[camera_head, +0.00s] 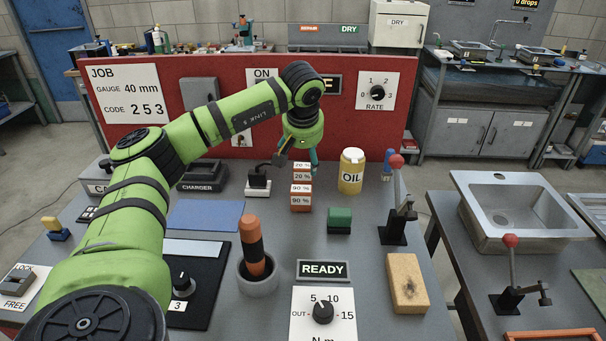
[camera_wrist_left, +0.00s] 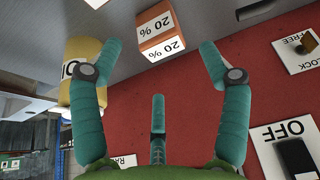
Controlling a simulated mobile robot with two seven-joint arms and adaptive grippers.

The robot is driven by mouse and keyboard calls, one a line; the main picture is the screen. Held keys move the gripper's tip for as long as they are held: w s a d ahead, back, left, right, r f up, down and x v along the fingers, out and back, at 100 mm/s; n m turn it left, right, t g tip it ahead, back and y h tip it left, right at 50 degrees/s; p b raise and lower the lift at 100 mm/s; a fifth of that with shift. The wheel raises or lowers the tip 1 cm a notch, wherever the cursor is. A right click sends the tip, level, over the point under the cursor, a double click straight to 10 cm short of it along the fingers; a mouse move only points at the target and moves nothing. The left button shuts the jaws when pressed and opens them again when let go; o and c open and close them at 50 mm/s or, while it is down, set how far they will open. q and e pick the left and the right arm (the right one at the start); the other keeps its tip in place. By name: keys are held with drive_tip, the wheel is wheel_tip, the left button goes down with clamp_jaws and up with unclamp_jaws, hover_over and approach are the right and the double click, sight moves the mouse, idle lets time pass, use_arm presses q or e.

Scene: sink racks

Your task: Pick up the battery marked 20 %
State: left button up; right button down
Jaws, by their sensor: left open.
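The battery marked 20 % (camera_head: 302,172) is a small orange and white block on the bench, with its label showing on two faces. A battery marked 90 % (camera_head: 300,196) stands just in front of it. My left gripper (camera_head: 298,161) is open above and behind the 20 % battery, its fingers pointing down. In the left wrist view the 20 % battery (camera_wrist_left: 162,34) shows beyond the spread teal fingertips (camera_wrist_left: 160,52), roughly centred between them, with nothing held. My right gripper is not in view.
A yellow OIL can (camera_head: 351,172) stands right of the batteries and a black plug-like block (camera_head: 258,184) stands left. A green block (camera_head: 339,221) and a red-knobbed lever (camera_head: 395,205) are nearby. The red panel (camera_head: 355,125) rises behind.

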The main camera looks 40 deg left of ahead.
sight(303, 166)
use_arm(q)
drive_tip(key=x, duration=0.1)
drive_tip(key=p+x, duration=0.1)
drive_tip(key=x, duration=0.1)
drive_tip(key=shift+a+f, duration=0.3)
drive_tip(key=shift+f, duration=0.2)
drive_tip(key=shift+w+f, duration=0.1)
drive_tip(key=shift+c, duration=1.3)
clamp_jaws()
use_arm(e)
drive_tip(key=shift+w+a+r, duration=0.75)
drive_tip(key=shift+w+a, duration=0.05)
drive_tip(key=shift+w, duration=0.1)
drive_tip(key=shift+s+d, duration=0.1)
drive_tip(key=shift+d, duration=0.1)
